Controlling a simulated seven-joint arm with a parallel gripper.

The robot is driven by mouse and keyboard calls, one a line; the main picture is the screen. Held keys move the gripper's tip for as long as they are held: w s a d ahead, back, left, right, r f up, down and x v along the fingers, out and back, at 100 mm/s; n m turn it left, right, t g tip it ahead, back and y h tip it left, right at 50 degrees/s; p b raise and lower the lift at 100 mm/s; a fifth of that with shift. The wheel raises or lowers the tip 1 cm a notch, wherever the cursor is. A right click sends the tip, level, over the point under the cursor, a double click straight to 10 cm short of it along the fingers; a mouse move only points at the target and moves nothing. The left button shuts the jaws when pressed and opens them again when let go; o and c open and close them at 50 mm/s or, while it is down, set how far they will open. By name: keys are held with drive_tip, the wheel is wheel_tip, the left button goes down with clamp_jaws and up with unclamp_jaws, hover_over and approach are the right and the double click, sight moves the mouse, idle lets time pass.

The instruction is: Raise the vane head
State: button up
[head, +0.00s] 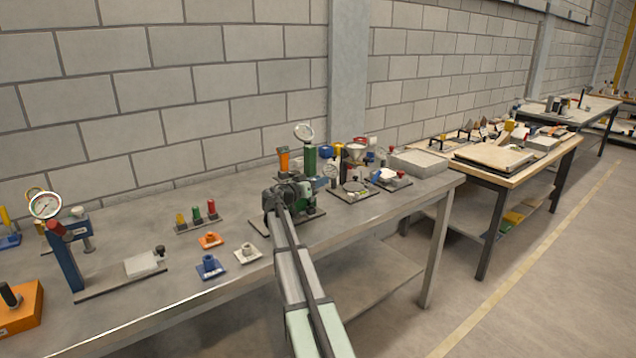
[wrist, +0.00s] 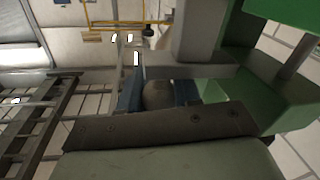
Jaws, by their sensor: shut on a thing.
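A green apparatus with an upright green cylinder (head: 310,160) stands on the bench behind my gripper (head: 290,192). In the wrist view, its green body (wrist: 285,90) fills the right side, with a grey block beside it. My gripper (wrist: 158,92) is shut on a rounded grey-brown knob (wrist: 158,96), which sits between its two blue finger pads. My wrist hides much of the apparatus in the head view. I cannot tell clearly which part is the vane head, or how high it stands.
Left of my arm lie an orange fitting (head: 210,240), a blue fitting (head: 209,266) and a white fitting (head: 247,253). A gauge stand (head: 66,245) is further left. A grey tray (head: 418,163) and small devices crowd the right. The front of the grey bench (head: 180,310) is clear.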

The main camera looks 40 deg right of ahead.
clamp_jaws()
wheel_tip(320, 180, up, 7)
drive_tip(key=shift+w, duration=0.15)
idle(0.4)
drive_tip(key=o, duration=0.6)
unclamp_jaws()
drive_tip(key=shift+r, duration=0.1)
drive_tip(key=shift+a, duration=0.15)
